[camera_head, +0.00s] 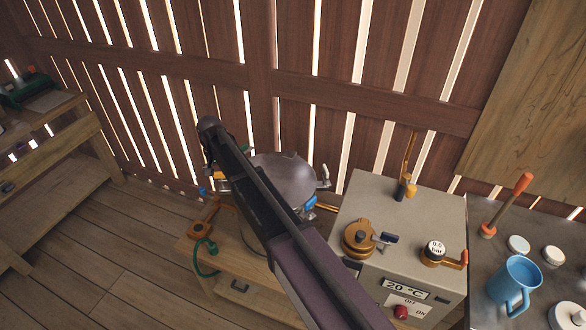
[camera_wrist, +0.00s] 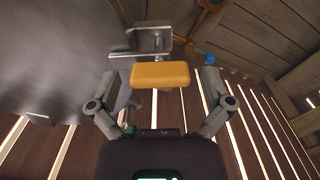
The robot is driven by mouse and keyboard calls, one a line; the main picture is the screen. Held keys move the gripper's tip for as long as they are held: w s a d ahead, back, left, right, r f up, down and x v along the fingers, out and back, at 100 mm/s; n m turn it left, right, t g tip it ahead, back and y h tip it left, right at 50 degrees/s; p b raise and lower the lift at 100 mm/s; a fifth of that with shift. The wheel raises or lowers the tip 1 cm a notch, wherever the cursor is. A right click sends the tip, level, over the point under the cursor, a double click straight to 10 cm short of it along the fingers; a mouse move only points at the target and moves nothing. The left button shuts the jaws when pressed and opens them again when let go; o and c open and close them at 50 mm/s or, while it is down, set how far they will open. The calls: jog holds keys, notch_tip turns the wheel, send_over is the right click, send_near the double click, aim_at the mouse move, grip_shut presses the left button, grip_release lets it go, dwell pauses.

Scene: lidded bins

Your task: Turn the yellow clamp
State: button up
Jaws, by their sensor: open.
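The yellow clamp (camera_wrist: 160,75) shows in the wrist view as a yellow grip on a grey metal bracket (camera_wrist: 150,40). It lies between the two fingers of my gripper (camera_wrist: 161,86), which is open, with a gap visible on each side. The clamp sits beside a large grey metal vessel (camera_wrist: 55,55). In the head view the round vessel (camera_head: 288,178) stands on a low wooden bench, and a small yellow part shows at its left edge. My arm crosses in front and hides my gripper and much of the vessel's left side there.
The vessel also carries a clamp with a blue grip (camera_head: 310,203). Right of it stands a grey control box (camera_head: 400,212) with a brass valve (camera_head: 358,238) and a gauge (camera_head: 435,250). A blue mug (camera_head: 513,282) is at far right. A slatted wooden wall (camera_head: 200,80) is close behind.

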jog(key=shift+n, duration=0.3)
